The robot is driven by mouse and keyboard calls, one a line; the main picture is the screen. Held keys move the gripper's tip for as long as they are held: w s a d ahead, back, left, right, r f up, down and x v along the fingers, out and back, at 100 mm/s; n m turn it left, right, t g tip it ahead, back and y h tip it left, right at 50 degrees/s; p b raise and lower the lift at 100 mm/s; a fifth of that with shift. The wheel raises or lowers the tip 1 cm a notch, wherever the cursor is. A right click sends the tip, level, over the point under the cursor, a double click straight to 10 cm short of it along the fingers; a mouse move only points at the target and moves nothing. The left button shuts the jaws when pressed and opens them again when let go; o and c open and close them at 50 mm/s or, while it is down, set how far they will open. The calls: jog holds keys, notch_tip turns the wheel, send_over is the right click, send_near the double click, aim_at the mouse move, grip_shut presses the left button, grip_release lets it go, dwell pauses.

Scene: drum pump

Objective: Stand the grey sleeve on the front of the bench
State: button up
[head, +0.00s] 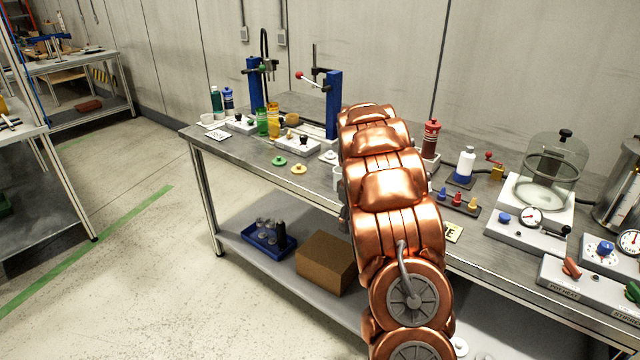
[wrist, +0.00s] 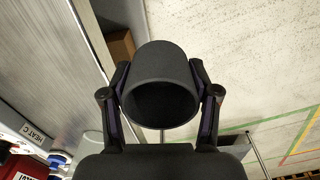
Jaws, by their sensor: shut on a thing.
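The grey sleeve (wrist: 160,62) is a dark, hollow cylinder in the wrist view, its open end facing the camera. My gripper (wrist: 160,82) is shut on it, one finger on each side. In the wrist view the sleeve appears to the right of the bench edge, in front of the lower shelf and floor; I cannot tell its height. The bench (head: 240,150) is a grey metal worktop in the head view, with its front edge toward me. My copper arm covers part of that edge, and my gripper and the sleeve are hidden in the head view.
Green and yellow discs (head: 279,161) lie near the front left of the worktop. Blue-posted stands (head: 333,105) are behind them. A coloured-peg rack (head: 459,203) and a glass-domed device (head: 545,185) stand right of my arm. A cardboard box (head: 325,262) sits on the lower shelf.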

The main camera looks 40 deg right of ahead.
jog(key=shift+m, duration=0.4)
jog(key=s+d+r, duration=0.2)
jog(key=s+d, duration=0.2)
jog(key=d, duration=0.1)
jog(key=s+d+r, duration=0.2)
jog(key=s+d, duration=0.2)
jog(key=d, duration=0.1)
jog(key=s+d+r, duration=0.2)
jog(key=s+d, duration=0.2)
jog(key=d, duration=0.1)
jog(key=shift+d, duration=0.15)
jog(key=w+p, duration=0.1)
jog(key=w, duration=0.4)
jog(key=w+a+f+p, duration=0.1)
jog(key=w, duration=0.4)
jog(key=w+a+p, duration=0.1)
jog(key=w+p, duration=0.1)
jog(key=w, duration=0.3)
jog(key=shift+w+f, duration=0.25)
jog(key=shift+w, duration=0.05)
jog(key=shift+f+p, duration=0.75)
jog(key=shift+f, duration=1)
jog(key=shift+f, duration=0.15)
jog(key=o, duration=0.9)
